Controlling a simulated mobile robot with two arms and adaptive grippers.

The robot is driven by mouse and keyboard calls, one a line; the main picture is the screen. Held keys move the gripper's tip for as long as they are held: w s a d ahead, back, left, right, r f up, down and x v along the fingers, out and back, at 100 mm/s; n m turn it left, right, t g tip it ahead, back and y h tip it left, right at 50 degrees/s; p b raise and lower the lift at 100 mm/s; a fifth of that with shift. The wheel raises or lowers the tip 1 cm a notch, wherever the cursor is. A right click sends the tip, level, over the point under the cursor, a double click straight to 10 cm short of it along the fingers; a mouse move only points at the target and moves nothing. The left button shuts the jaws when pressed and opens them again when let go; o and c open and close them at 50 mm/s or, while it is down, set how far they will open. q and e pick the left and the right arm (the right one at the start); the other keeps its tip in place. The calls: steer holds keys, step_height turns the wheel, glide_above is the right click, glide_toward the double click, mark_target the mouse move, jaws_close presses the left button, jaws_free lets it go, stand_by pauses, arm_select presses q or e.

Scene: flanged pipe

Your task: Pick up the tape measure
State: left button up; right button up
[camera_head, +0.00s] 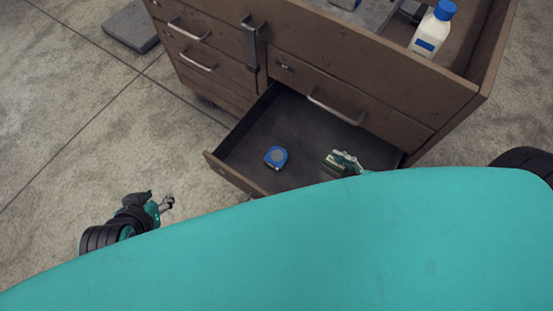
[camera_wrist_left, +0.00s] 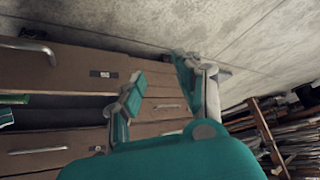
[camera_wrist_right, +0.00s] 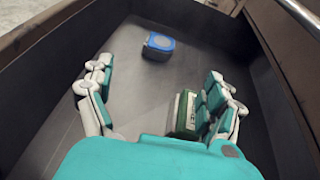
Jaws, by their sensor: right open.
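The tape measure (camera_head: 276,157) is blue with a grey round face and lies on the floor of the open drawer (camera_head: 240,183). In the right wrist view, the tape measure (camera_wrist_right: 159,46) lies beyond my right fingertips, apart from them. My right gripper (camera_wrist_right: 157,88) is open over the drawer, with nothing between its fingers at the tips. In the head view, my right gripper (camera_head: 345,162) is right of the tape measure, partly hidden by my teal body. My left gripper (camera_head: 167,203) is outside the drawer to the left; its fingers (camera_wrist_left: 160,82) are apart and empty.
A small green and white box (camera_wrist_right: 185,113) sits beside my right gripper's right finger. The drawer walls surround the right gripper. A white bottle with a blue cap (camera_head: 433,30) stands on the cabinet (camera_head: 370,75). A grey slab (camera_head: 131,27) lies on the floor.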

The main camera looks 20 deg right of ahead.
steer(key=b, duration=0.1)
glide_toward(276, 156)
steer(key=x, duration=0.3)
steer(key=shift+w+a+f, duration=0.15)
steer(key=shift+f, duration=0.2)
steer(key=x, duration=0.5)
steer(key=shift+w+a, duration=0.15)
steer(key=shift+w, duration=0.1)
steer(key=shift+w+a+f, duration=0.2)
steer(key=shift+w+a, duration=0.1)
steer(key=c, duration=1.3)
arm_select(q)
steer(key=w+d+r+t+h, duration=0.1)
steer(key=w+d+r+t, duration=0.1)
steer(key=w+r+t, duration=0.2)
steer(key=shift+w+r, duration=0.25)
steer(key=shift+w, duration=0.85)
arm_select(e)
steer(key=shift+c, duration=0.6)
arm_select(q)
steer(key=shift+s+d, duration=0.1)
arm_select(e)
steer(key=shift+r, duration=0.2)
